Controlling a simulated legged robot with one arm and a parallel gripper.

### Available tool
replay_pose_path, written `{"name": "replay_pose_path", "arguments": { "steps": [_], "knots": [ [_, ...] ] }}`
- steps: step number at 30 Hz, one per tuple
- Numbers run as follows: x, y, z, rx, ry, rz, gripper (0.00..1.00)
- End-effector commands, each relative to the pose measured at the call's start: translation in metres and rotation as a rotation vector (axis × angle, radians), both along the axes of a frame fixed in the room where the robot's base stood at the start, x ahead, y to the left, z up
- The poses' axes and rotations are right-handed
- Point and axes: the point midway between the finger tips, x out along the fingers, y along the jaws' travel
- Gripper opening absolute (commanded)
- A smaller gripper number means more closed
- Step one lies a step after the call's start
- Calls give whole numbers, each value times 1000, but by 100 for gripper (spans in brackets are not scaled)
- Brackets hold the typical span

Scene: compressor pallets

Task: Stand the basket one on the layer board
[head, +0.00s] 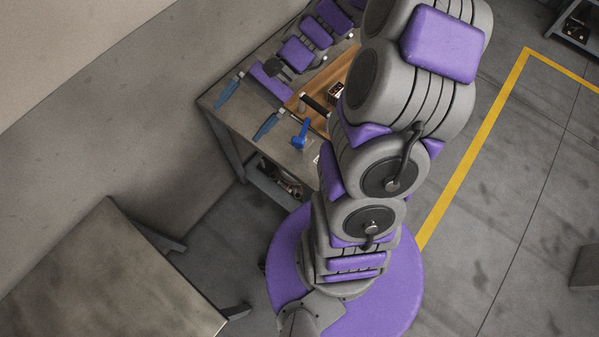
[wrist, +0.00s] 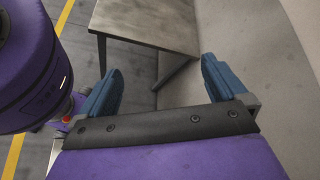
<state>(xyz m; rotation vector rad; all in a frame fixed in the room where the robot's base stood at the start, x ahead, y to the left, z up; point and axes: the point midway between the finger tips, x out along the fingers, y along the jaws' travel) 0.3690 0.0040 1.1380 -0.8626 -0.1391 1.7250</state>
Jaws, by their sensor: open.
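My gripper (head: 249,107) is open and empty, its two blue fingers spread apart above the left end of the grey table. In the wrist view my gripper (wrist: 160,84) also shows open, with nothing between its fingers. A brown wooden board (head: 326,80) lies on the grey table, partly hidden by my arm; I cannot tell whether it is the layer board. No basket can be clearly made out in either view.
The grey table (head: 226,118) also bears a blue object (head: 300,135) and a small dark-and-white item (head: 335,91). Dark items (head: 282,180) sit on its lower shelf. A bare table (head: 110,275) stands at lower left, against the wall. Open floor lies right, past a yellow line (head: 480,140).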

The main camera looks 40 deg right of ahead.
Motion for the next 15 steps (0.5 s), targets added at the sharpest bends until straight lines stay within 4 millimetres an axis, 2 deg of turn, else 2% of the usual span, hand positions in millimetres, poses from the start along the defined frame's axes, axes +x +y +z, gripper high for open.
{"name": "replay_pose_path", "arguments": {
  "steps": [1, 6, 15],
  "knots": [
    [-10, 9, 4, -39, -16, 50, 99],
    [-43, 29, 12, -162, -64, 200, 99],
    [-101, 42, 20, -390, -163, 444, 99]
  ]
}}
